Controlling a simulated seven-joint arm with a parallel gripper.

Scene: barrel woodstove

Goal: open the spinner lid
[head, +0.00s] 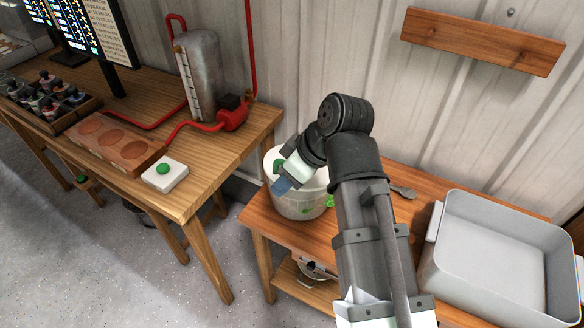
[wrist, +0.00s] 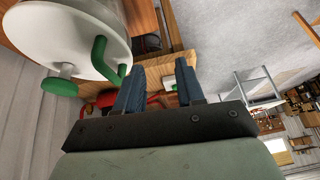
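The salad spinner (head: 300,205) is a white tub with green marks, standing on the small wooden table. Its white lid (wrist: 65,25) is on the left of the wrist view, with a green handle (wrist: 98,55) and a green knob (wrist: 60,86) sticking out from it. In the head view my gripper (head: 283,186) is over the left side of the spinner and hides much of the lid. In the wrist view my gripper (wrist: 159,68) is open, with nothing between its blue fingers. The lid and its green parts lie to the left of the fingers.
A large grey basin (head: 500,262) stands at the table's right, and a spoon (head: 403,191) lies behind my arm. The workbench on the left holds a white box with a green button (head: 164,172), a brick-coloured block (head: 115,142) and a red pump (head: 233,112).

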